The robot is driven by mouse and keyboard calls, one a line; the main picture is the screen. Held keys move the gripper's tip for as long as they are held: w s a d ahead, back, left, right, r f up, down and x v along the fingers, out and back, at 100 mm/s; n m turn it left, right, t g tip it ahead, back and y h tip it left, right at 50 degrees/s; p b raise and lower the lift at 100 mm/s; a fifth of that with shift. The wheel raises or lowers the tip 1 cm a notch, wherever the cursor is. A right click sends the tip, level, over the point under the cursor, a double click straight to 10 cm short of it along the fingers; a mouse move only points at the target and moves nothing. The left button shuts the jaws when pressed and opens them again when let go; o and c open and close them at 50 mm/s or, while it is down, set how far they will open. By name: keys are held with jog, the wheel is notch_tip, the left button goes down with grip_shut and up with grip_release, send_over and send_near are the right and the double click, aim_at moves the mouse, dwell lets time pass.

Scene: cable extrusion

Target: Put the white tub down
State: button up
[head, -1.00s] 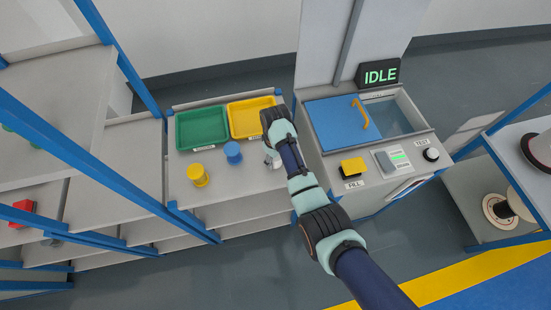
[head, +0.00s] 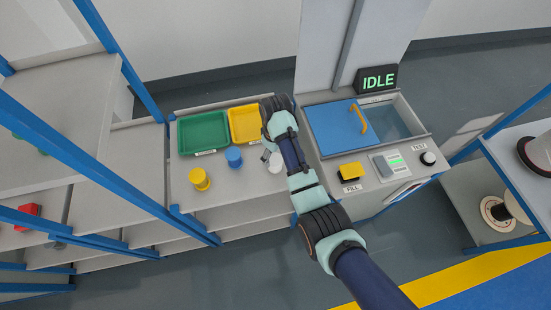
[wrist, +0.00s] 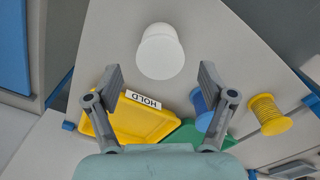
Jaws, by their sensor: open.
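The white tub (head: 275,163) stands on the grey bench, to the right of the blue spool and partly hidden by my arm in the head view. In the wrist view the white tub (wrist: 160,52) shows whole, just beyond the fingertips and between their lines. My gripper (wrist: 160,70) is open and empty, with a finger to each side and a gap to the tub. In the head view my gripper (head: 266,155) is small, just left of the tub.
A green tray (head: 203,133) and a yellow tray (head: 245,125) marked HOLD lie at the back of the bench. A blue spool (head: 233,157) and a yellow spool (head: 200,180) stand in front. The machine (head: 335,130), with its IDLE sign (head: 377,79), is to the right.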

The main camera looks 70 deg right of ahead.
aim_at(275, 160)
notch_tip(275, 160, up, 5)
jog(key=shift+r+p, duration=0.2)
jog(key=shift+p, duration=0.2)
jog(key=w+a+r+n+t+h, duration=0.1)
jog(key=w+a+r+t, duration=0.1)
jog(key=w+a, duration=0.35)
jog(key=w+a+r+n+t+h, duration=0.1)
jog(key=w+a+r+t, duration=0.15)
jog(key=a, duration=0.65)
jog(key=w+a+r+t, duration=0.2)
jog(key=w+a, duration=0.3)
jog(key=a, duration=0.3)
jog(key=s+a+r+n+t+y, duration=0.1)
jog(key=s+a+r+t, duration=0.1)
jog(key=a+r, duration=0.4)
jog(key=s+a+r+n+t+y, duration=0.1)
jog(key=s+a+r+t, duration=0.2)
jog(key=a, duration=0.9)
notch_tip(275, 160, up, 3)
jog(key=shift+a+r+t, duration=0.15)
jog(key=shift+a+t, duration=0.15)
jog(key=shift+t, duration=0.35)
jog(key=shift+d, duration=0.1)
